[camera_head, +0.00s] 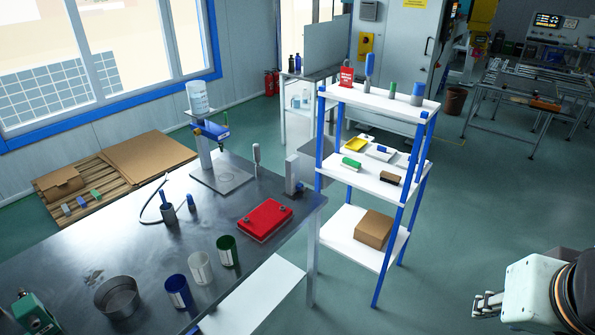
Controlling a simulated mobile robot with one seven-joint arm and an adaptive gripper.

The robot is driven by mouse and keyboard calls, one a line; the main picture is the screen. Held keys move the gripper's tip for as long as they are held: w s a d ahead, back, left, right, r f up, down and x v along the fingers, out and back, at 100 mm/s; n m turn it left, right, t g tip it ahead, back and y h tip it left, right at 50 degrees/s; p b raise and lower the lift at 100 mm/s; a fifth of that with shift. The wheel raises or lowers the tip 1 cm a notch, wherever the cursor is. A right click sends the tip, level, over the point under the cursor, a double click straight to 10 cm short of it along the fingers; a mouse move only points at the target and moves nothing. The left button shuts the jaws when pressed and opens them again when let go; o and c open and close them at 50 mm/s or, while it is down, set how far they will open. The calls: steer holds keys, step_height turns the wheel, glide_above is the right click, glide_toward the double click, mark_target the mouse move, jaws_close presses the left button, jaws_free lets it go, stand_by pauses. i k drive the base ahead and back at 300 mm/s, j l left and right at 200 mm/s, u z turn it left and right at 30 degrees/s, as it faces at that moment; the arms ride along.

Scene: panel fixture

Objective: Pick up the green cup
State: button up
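The green cup (228,251) stands upright on the dark metal workbench (150,240), near its front edge. A white cup (200,268) and a blue cup (178,291) stand beside it to the left, in a row. My gripper (484,305) is at the lower right, over the floor, far to the right of the bench and the green cup. It holds nothing that I can see. Its fingers are small in the picture, and whether they are open or shut is unclear.
A red box (264,220) lies right of the green cup. A metal bowl (117,298) is left of the cups. A blue-framed shelf (376,185) stands between bench and gripper. A pale board (262,292) juts below the bench front. Floor around the gripper is clear.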

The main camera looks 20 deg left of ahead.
mark_target(226, 244)
steer(key=u, duration=2)
